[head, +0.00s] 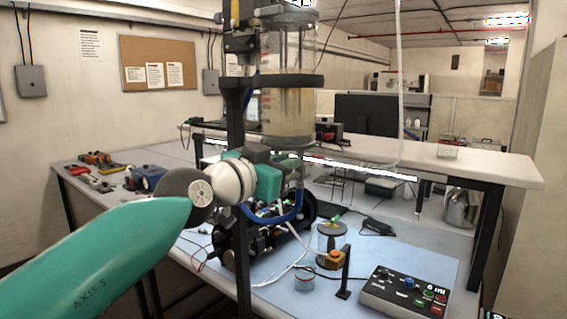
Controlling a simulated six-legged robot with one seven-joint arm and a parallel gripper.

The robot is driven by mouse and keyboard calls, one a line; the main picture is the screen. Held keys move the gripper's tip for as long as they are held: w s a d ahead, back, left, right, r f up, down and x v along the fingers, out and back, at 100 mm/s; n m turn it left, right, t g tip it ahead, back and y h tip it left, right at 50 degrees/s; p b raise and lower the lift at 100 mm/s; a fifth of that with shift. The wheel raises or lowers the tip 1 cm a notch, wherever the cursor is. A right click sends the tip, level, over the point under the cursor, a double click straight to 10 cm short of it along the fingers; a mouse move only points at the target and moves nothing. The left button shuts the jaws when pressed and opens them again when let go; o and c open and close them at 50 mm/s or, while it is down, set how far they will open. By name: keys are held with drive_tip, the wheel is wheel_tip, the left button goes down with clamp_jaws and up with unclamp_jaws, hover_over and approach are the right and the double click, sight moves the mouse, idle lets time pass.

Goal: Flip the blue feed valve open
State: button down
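A clear sealed cylinder (288,90) with cloudy tan liquid stands upright, held by black clamps on a dark vertical post (235,130). A blue hose (290,212) curves below it, beside a dark machine on the bench. I cannot make out the blue feed valve for certain; my arm covers part of the area under the cylinder. My arm (120,250) reaches in from the lower left, and its teal and white wrist (240,180) is in front of the post, just below the cylinder. My gripper's fingers are not clear at the far side of the wrist.
A control box (405,291) with a blue knob and several buttons lies at the front right. A raised white shelf (450,165) runs behind. Tools lie at left.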

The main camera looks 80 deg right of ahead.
drive_tip(key=shift+w+d+n, duration=0.1)
drive_tip(key=shift+w+n, duration=0.2)
drive_tip(key=shift+n, duration=0.8)
drive_tip(key=c, duration=1.4)
unclamp_jaws()
drive_tip(key=shift+c, duration=0.2)
drive_tip(key=v, duration=1.3)
drive_tip(key=shift+w+a, duration=0.2)
drive_tip(key=shift+a, duration=0.15)
